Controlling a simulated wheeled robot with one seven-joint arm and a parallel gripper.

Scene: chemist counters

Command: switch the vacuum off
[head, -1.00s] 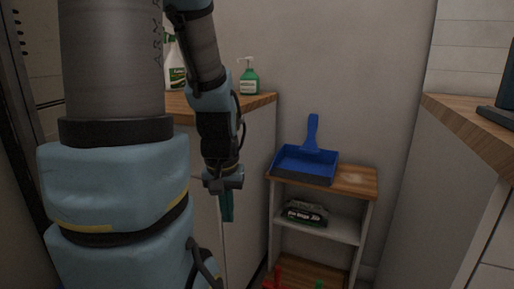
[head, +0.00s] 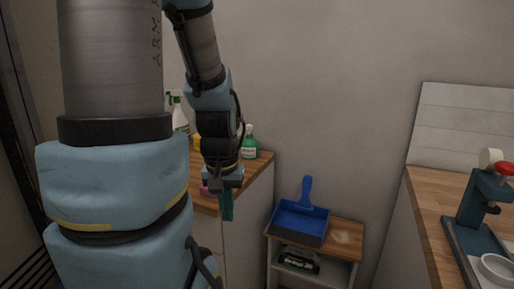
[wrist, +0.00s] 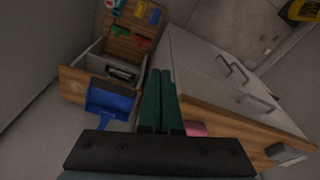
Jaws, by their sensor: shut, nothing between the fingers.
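No vacuum can be made out for certain in either view. A yellow and black object (wrist: 303,10) is cut off at the top right corner of the wrist view; I cannot tell whether it is the vacuum. My gripper (head: 226,207) hangs pointing down in front of the left counter's edge in the head view. Its green fingers also show in the wrist view (wrist: 161,98), shut together and empty. No switch is visible.
A wooden-topped counter (head: 258,168) holds a green bottle (head: 250,146) and a spray bottle (head: 180,115). A blue dustpan (head: 299,222) lies on a low shelf unit (head: 346,238). Another counter (head: 428,195) at right bears a blue device (head: 476,205). Drawer handles (wrist: 232,72) show in the wrist view.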

